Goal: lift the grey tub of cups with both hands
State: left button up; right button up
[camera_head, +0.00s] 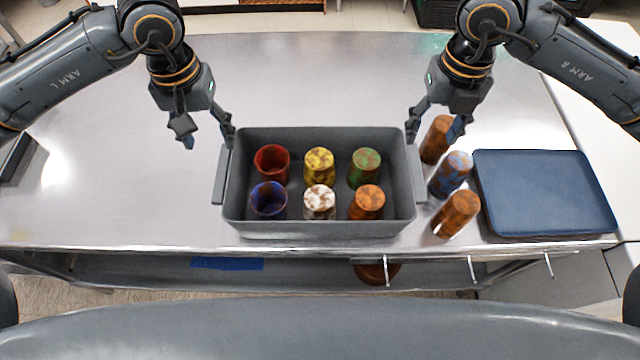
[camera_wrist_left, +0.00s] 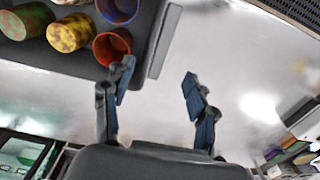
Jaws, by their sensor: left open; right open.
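The grey tub (camera_head: 320,229) sits on the metal counter with several cups in two rows: red (camera_head: 272,165), yellow (camera_head: 319,166), green (camera_head: 365,167), blue (camera_head: 268,200), white-brown (camera_head: 319,203) and orange (camera_head: 367,202). It has a side handle at left (camera_head: 219,175) and one at right (camera_head: 417,174). My left gripper (camera_head: 208,142) is open above the tub's far left corner, near the left handle. In the left wrist view, my open left gripper (camera_wrist_left: 155,95) has the tub (camera_wrist_left: 75,62) beyond its left finger. My right gripper (camera_head: 433,132) is open by the far right corner, partly in front of a cup.
Three patterned cups, brown (camera_head: 434,142), blue-brown (camera_head: 451,175) and orange-brown (camera_head: 456,213), stand close to the tub's right side. A dark blue tray (camera_head: 545,228) lies further right. The counter (camera_head: 110,150) left of the tub is clear.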

aim_at(415, 170)
pick_arm(q)
notch_tip(415, 170, down, 13)
jog(key=shift+r, duration=0.15)
pick_arm(e)
notch_tip(415, 170, down, 13)
jog(key=shift+r, duration=0.15)
pick_arm(q)
grip_shut()
pick_arm(e)
grip_shut()
jog(key=shift+r, duration=0.1)
